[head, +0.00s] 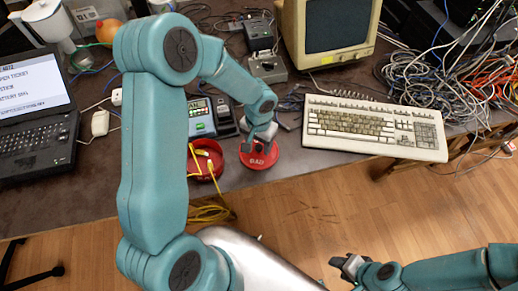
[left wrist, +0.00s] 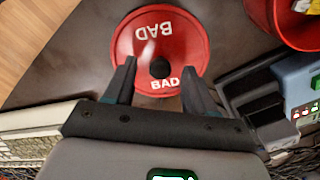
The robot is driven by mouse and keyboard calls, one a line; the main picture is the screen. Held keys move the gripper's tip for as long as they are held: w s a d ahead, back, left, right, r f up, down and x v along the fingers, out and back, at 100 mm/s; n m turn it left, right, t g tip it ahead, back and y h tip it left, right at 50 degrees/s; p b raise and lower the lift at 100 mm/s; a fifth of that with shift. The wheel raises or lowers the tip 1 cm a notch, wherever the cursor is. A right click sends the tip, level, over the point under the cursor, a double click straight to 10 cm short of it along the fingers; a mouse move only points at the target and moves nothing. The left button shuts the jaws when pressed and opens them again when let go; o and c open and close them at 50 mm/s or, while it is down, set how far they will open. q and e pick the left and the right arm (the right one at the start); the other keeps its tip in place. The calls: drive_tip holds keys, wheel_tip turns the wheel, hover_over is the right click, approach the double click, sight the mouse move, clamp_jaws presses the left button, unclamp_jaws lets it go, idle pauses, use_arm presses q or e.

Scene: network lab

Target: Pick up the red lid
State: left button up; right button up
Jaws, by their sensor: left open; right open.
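The red lid (head: 258,158) is a round disc with white "BAD" lettering and a dark knob at its middle. It lies at the table's front edge in the head view. It also fills the upper middle of the left wrist view (left wrist: 180,35). My left gripper (head: 259,142) is just over the lid, its fingers open on either side of the knob (left wrist: 159,68) in the left wrist view. I cannot tell whether the fingers touch the lid. My right gripper (head: 348,264) is open and empty, low over the floor, away from the table.
A red round container (head: 205,160) with yellow cable stands just left of the lid. A laptop (head: 36,105) is at far left. Tangled cables (head: 430,85) cover the back right.

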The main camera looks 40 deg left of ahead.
use_arm(q)
drive_tip(key=shift+f, duration=0.5)
drive_tip(key=shift+c, duration=0.6)
clamp_jaws()
drive_tip(key=shift+w+r, duration=0.1)
drive_tip(key=shift+r, duration=0.1)
